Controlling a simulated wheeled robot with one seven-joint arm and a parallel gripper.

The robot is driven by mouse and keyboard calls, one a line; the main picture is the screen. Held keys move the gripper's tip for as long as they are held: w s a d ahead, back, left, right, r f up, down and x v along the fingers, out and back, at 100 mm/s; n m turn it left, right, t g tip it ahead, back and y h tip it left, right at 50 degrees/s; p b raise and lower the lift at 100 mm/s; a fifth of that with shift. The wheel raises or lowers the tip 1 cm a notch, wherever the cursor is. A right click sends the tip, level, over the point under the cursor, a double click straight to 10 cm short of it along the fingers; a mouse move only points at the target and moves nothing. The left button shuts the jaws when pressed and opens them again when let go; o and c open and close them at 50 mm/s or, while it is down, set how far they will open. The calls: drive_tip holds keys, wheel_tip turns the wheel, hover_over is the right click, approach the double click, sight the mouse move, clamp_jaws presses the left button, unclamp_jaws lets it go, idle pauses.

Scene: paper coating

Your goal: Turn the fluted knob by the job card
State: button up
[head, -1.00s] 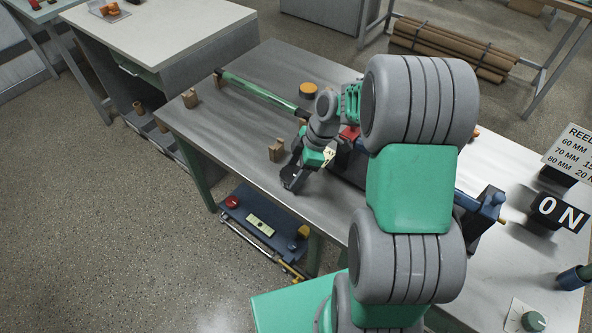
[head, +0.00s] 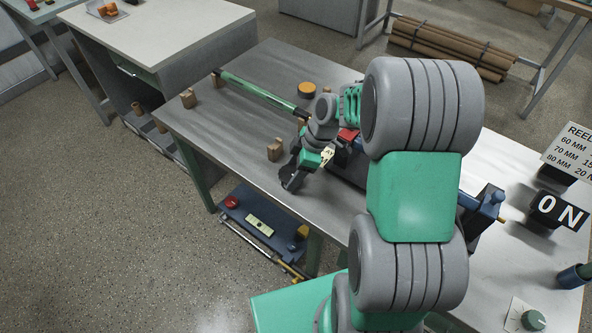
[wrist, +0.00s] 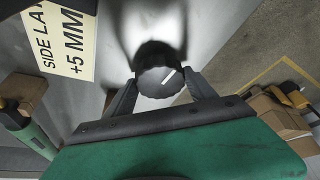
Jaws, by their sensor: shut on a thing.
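A dark fluted knob (wrist: 153,78) with a white pointer line shows in the wrist view, in front of a grey metal face. My gripper (wrist: 162,88) is shut on it, one finger on each side. A cream card (wrist: 62,42) reading "SIDE LA" and "+5 MM", partly cut off, is left of the knob. In the head view my gripper (head: 289,179) is low at the bench's near edge; the knob cannot be made out there. The card (head: 327,156) shows just right of the gripper.
A green roller (head: 258,92) lies across the bench (head: 235,125). Wooden blocks (head: 276,150) stand near the gripper. A blue tray (head: 240,213) sits below the bench edge. Another green knob (head: 534,320) and an ON sign (head: 560,211) are at right.

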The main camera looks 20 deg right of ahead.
drive_tip(key=m, duration=0.1)
drive_tip(key=m+t, duration=0.1)
drive_tip(key=m, duration=0.1)
drive_tip(key=m+t, duration=0.1)
drive_tip(key=m, duration=0.1)
drive_tip(key=shift+a+r+h+b, duration=0.15)
drive_tip(key=shift+a+h+b, duration=0.1)
drive_tip(key=shift+h+b, duration=0.15)
drive_tip(key=m, duration=0.2)
drive_tip(key=m+t+h, duration=0.1)
drive_tip(key=m, duration=0.2)
drive_tip(key=shift+a+h, duration=0.1)
drive_tip(key=shift+h, duration=0.2)
drive_tip(key=o, duration=1.1)
drive_tip(key=shift+c, duration=0.2)
drive_tip(key=o, duration=0.3)
drive_tip(key=v, duration=0.7)
drive_tip(key=shift+s+r, duration=0.2)
drive_tip(key=shift+r, duration=0.05)
